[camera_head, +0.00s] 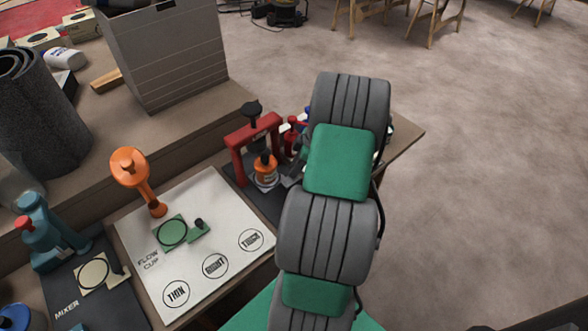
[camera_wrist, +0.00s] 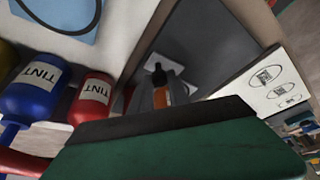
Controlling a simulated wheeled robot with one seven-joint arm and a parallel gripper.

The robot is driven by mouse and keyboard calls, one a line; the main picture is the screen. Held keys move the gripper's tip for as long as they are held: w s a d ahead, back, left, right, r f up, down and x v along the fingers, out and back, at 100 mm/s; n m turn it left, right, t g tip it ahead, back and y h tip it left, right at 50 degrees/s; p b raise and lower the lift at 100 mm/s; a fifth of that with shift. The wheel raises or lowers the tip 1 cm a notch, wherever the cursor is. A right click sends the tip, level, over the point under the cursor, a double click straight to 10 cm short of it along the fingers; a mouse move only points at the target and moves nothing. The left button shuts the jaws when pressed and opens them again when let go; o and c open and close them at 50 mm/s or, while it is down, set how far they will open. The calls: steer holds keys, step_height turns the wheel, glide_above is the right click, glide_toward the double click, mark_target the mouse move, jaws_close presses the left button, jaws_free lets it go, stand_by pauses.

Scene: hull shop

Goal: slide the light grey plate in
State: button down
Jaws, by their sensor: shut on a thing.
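My gripper (camera_wrist: 164,97) points down at the dark mat, and its two grey fingers are shut around an upright orange piece with a black top (camera_wrist: 160,90). In the head view my gripper is partly hidden by my arm, just right of the orange piece (camera_head: 266,162) under the red frame. A small light grey flat piece, perhaps the light grey plate (camera_wrist: 166,63), shows behind the black top in the wrist view. Its outline is mostly hidden, and I cannot tell whether it touches the orange piece.
The red frame (camera_head: 240,152) stands close left of my gripper. Blue (camera_wrist: 32,85) and red (camera_wrist: 91,97) tint bottles stand nearby. The white flow cup board (camera_head: 205,275) holds an orange stand (camera_head: 130,168) and a green plate with a black knob (camera_head: 172,232). A tall grey bin (camera_head: 165,60) stands behind.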

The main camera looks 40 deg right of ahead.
steer(key=c, duration=1.3)
jaws_free()
steer(key=v, duration=0.7)
steer(key=shift+s+d+r, duration=0.1)
steer(key=shift+s+r, duration=0.05)
steer(key=shift+r, duration=0.2)
